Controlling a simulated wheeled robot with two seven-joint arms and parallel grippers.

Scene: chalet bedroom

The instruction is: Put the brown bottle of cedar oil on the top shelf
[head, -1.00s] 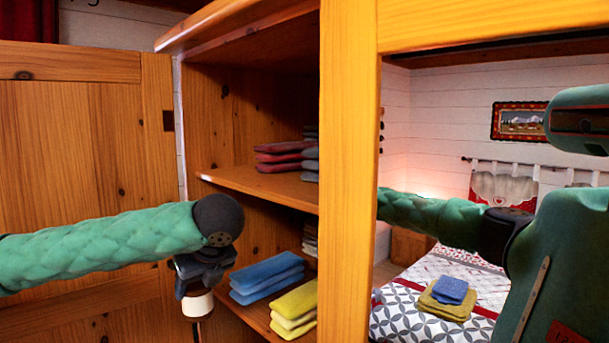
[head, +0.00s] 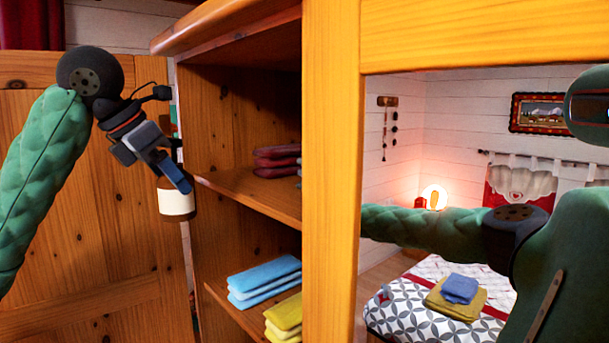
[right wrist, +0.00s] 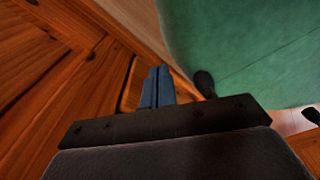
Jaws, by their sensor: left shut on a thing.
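The brown bottle (head: 178,201) with a white label is upright in my left gripper (head: 174,176), whose blue fingers are shut on its upper part. Gripper and bottle are in the air at the left front edge of the wooden cupboard, outside it. The upper shelf (head: 235,186) in view holds folded dark red cloths (head: 277,158) toward its right; its left front part is bare. In the head view the bottle's base appears lower than this shelf's front edge. My right gripper (right wrist: 157,87) has its fingers together in the right wrist view, with nothing seen between them.
A lower shelf (head: 222,296) holds blue (head: 264,277) and yellow (head: 285,315) folded cloths. A wooden door (head: 95,250) stands open at left. A wooden post (head: 331,170) hides the cupboard's right part. A mirror-like panel right of it shows a bed (head: 400,300) and green robot parts.

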